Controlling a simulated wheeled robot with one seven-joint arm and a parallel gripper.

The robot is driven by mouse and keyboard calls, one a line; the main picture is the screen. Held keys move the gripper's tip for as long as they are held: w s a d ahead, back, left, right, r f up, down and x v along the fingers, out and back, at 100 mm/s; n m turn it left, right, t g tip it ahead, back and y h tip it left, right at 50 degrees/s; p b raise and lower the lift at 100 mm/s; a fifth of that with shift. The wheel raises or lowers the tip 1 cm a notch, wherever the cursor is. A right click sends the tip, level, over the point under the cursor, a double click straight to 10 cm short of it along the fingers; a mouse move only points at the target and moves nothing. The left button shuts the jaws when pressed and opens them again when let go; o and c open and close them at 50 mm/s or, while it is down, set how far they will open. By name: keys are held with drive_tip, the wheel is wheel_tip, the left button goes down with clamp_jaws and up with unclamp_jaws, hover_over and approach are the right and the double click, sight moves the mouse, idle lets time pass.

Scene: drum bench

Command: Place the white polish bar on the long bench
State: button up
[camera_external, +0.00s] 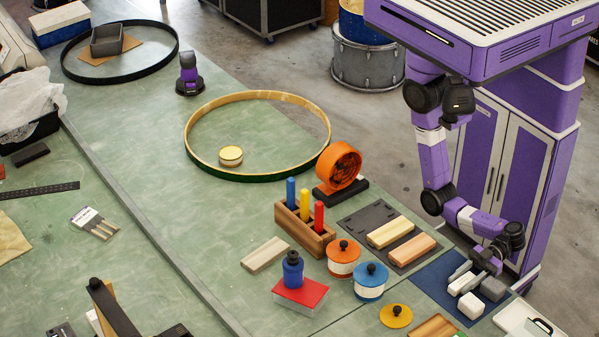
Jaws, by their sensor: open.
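A small white block (471,306), which looks like the white polish bar, lies on the dark blue mat (432,282) at the lower right. My gripper (463,279) is low over this mat, just above and left of the white block in the picture, with its jaws open. A pale elongated piece lies at the jaws; I cannot tell whether it is a finger or another bar. A grey block (493,289) lies to the right of the jaws. The long green bench (140,135) stretches away to the upper left.
Left of the mat stand a blue-lidded jar (371,281), an orange-lidded jar (343,258) and a tray (383,235) with two bars. A wooden rack (305,228) holds coloured sticks. A wooden hoop (258,96) lies farther back.

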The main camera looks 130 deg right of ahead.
sight(468, 284)
drive_tip(key=shift+c, duration=0.2)
clamp_jaws()
drive_tip(key=shift+r, duration=0.15)
wheel_tip(468, 284, up, 20)
drive_tip(key=shift+p, duration=0.3)
